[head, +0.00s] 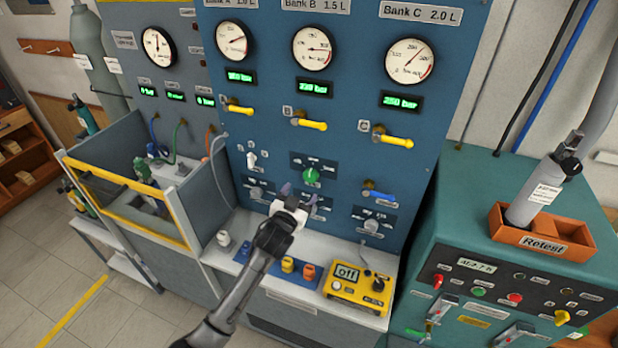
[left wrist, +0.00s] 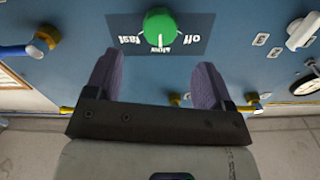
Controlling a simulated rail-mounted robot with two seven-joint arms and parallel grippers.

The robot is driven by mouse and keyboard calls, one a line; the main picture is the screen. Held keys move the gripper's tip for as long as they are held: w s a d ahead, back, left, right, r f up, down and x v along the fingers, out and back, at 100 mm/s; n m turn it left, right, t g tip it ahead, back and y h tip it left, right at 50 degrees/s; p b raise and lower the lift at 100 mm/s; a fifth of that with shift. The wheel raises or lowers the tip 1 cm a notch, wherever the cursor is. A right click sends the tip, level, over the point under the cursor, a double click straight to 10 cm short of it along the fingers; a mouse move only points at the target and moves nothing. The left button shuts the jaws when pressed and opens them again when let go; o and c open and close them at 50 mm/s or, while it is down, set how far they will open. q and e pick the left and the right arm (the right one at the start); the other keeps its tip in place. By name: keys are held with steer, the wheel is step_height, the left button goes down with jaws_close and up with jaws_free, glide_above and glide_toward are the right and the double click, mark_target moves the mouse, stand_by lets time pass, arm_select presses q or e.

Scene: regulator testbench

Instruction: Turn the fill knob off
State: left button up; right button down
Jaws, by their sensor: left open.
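The green fill knob (head: 311,176) sits on the blue panel below the middle gauge. In the left wrist view the knob (left wrist: 160,24) is at the top middle, on a dark plate with upside-down labels "off", "slow" and "fast". Its white mark appears to point at "slow". My left gripper (head: 298,193) is just below and in front of the knob in the head view. In the left wrist view the two purple fingers of my gripper (left wrist: 157,68) are spread apart, empty, with the knob beyond them. They look clear of the knob. My right gripper is out of view.
Yellow valve handles (head: 312,125) are above the knob. A blue-handled valve (head: 380,193) and another grey knob (head: 371,225) are to its right. A white shelf below carries a yellow box (head: 358,288) reading "off". A green bench (head: 480,240) stands at the right.

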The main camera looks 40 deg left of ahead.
mark_target(310, 178)
arm_select(q)
steer(key=shift+p+x, duration=0.35)
steer(key=shift+x, duration=3.5)
steer(key=shift+c, duration=0.3)
steer(key=c, duration=0.9)
